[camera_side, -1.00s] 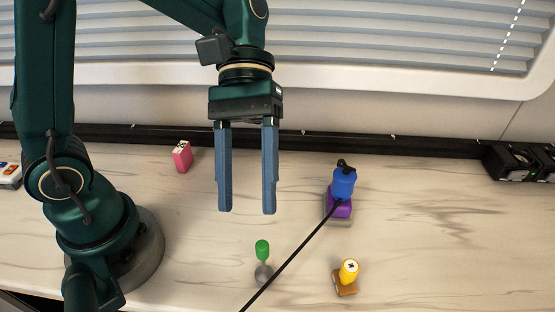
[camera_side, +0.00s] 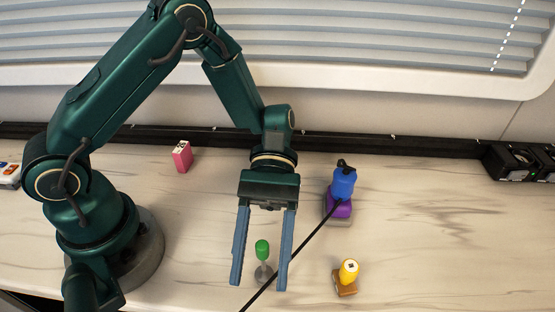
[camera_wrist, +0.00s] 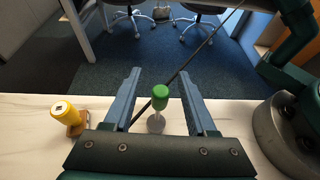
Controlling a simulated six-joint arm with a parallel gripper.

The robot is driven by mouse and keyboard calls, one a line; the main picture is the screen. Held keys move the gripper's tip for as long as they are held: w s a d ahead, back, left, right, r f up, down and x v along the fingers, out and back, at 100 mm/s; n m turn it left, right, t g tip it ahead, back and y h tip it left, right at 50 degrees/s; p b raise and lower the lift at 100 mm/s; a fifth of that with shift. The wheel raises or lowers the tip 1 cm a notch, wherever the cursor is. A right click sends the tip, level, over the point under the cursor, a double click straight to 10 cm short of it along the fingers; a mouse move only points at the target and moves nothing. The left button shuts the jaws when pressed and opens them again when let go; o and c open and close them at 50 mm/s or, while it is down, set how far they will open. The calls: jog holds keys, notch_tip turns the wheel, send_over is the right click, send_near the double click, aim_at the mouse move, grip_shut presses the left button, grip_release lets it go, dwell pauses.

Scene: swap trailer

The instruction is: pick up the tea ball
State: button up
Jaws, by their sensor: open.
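The tea ball appears to be the small piece with a green top (camera_side: 262,247) and a grey lower part on the pale worktop. It stands upright, and its green top also shows in the wrist view (camera_wrist: 160,93). My gripper (camera_side: 258,285) is open and points down, with its two blue fingers apart. In both views the piece appears between the fingers, with a gap on each side and no visible contact. In the wrist view the fingers (camera_wrist: 160,72) reach past it on left and right.
A thin dark rod or cable (camera_side: 299,243) slants across the view near the right finger. A yellow item on a brown base (camera_side: 348,272) and a blue-and-purple stack (camera_side: 342,188) stand to the right. A pink block (camera_side: 182,157) is at the back left.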

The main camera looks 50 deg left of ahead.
jog(key=shift+s+d+f, duration=0.2)
jog(key=shift+s+d, duration=0.15)
jog(key=shift+s, duration=0.05)
grip_shut()
dwell(1.2)
